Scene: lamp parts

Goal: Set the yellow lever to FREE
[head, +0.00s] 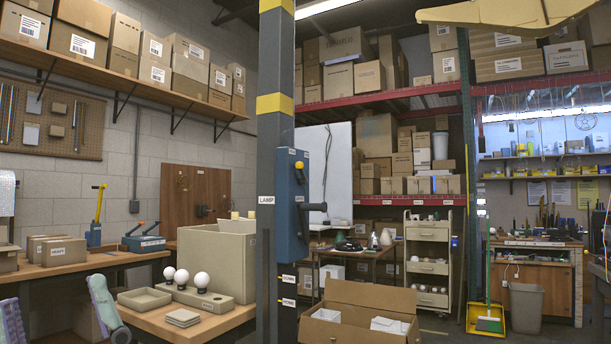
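The yellow lever (99,204) stands nearly upright, leaning slightly right, on a small blue base (94,235) on the left workbench. A short yellow crossbar tops it. I cannot read any FREE marking at this size, so its setting is unclear. A blue box (292,205) with a dark handle (315,207) and a small yellow knob (299,165) is fixed to the grey post, beside a LAMP label (267,199). My gripper is not in view.
An open carton (358,312) stands right of the post.

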